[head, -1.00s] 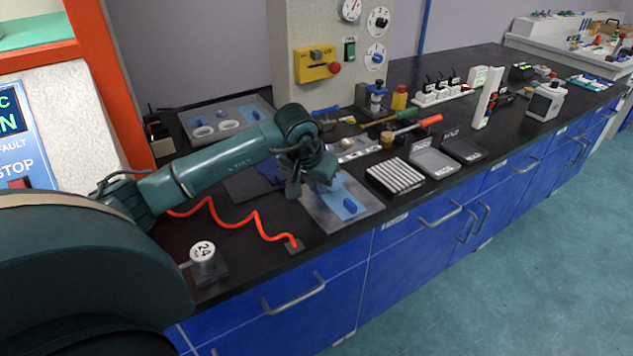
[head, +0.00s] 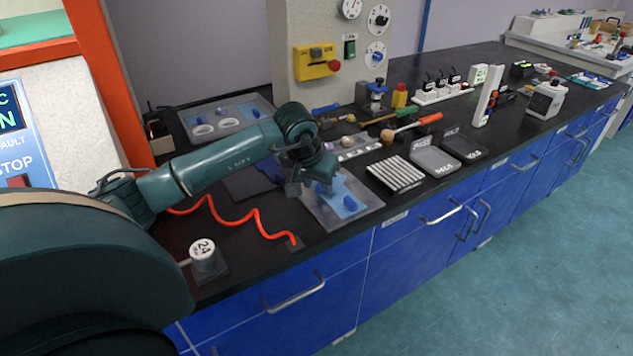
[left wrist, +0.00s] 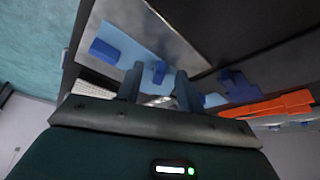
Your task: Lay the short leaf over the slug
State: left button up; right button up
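A light blue sheet (head: 345,199) that looks like the leaf lies on a grey metal plate (head: 362,212) near the bench's front edge. It has blue tabs, one toward the front (head: 349,204) and one under my left gripper (head: 310,183). In the left wrist view, the sheet (left wrist: 127,43) shows beyond my fingertips, with one blue tab (left wrist: 158,72) in line with the gap between the fingers (left wrist: 158,85). The fingers stand apart, with space on both sides of that tab. I cannot make out the slug for certain. My right gripper is not in view.
A dark mat with a deep blue piece (head: 270,172) lies left of the plate. A red coiled cord (head: 232,220) and a white weight marked 24 (head: 203,254) are in front. A ribbed rack (head: 395,175) and dark trays (head: 435,160) stand right. Another tray (head: 262,107) is behind.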

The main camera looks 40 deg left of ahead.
pick_arm(q)
jog(key=v, duration=1.3)
jog(key=shift+r, duration=0.1)
